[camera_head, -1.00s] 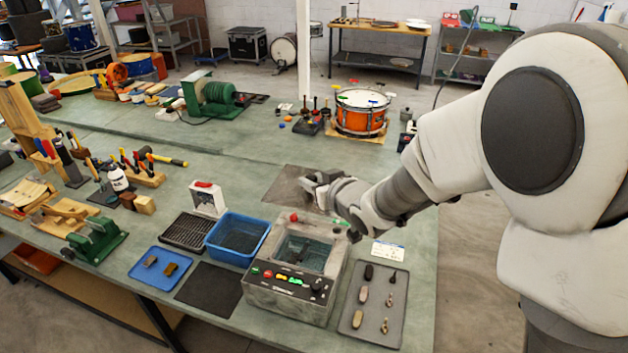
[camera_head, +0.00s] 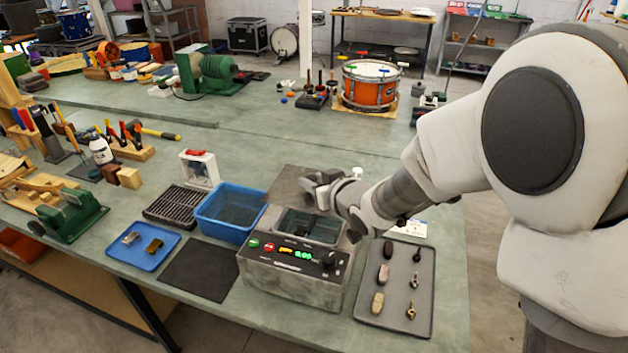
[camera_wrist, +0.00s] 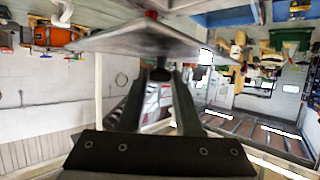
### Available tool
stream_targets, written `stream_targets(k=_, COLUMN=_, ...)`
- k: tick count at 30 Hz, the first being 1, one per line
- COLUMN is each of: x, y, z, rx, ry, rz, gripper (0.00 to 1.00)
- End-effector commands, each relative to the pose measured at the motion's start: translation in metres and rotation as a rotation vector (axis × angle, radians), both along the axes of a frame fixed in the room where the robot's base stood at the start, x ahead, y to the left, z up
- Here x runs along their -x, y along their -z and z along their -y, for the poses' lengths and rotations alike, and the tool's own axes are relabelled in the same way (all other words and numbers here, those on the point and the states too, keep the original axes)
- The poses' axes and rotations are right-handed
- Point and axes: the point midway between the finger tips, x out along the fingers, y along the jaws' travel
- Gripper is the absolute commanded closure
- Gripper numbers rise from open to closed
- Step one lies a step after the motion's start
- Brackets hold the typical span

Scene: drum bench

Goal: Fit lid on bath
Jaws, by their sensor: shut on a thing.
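The bath is a grey box (camera_head: 293,288) with an open, water-filled top (camera_head: 309,226) and a front panel of coloured buttons, a lit green display and a black knob. The lid is a flat dark grey plate (camera_head: 289,187), seen in the head view behind the bath opening and overlapping its back edge. My gripper (camera_head: 322,184) is shut on the lid at its right side. In the wrist view the lid (camera_wrist: 140,40) spans above my fingers (camera_wrist: 161,84), roughly flat. The grip point is partly hidden, and I cannot tell whether the lid touches the bath.
A blue tub (camera_head: 229,207) stands close left of the bath, with a black rack (camera_head: 176,206) beyond. A grey tray of small parts (camera_head: 409,306) lies right. A dark mat (camera_head: 199,268) and blue tray (camera_head: 126,259) lie front left. Bench behind the lid is clear.

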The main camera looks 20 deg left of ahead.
Motion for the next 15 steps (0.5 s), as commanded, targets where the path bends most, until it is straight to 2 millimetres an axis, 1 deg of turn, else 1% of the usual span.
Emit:
stream_targets(k=1, x=0.0, y=0.018, z=0.0, rx=-0.002, ry=0.0, rz=0.001, gripper=1.0)
stream_targets(k=6, x=0.0, y=0.036, z=0.0, rx=-0.002, ry=0.0, rz=0.001, gripper=1.0)
stream_targets(k=9, x=0.0, y=0.041, z=0.0, rx=-0.002, ry=0.0, rz=0.001, gripper=1.0)
stream_targets(k=15, x=0.0, y=0.044, z=0.0, rx=-0.002, ry=0.0, rz=0.001, gripper=1.0)
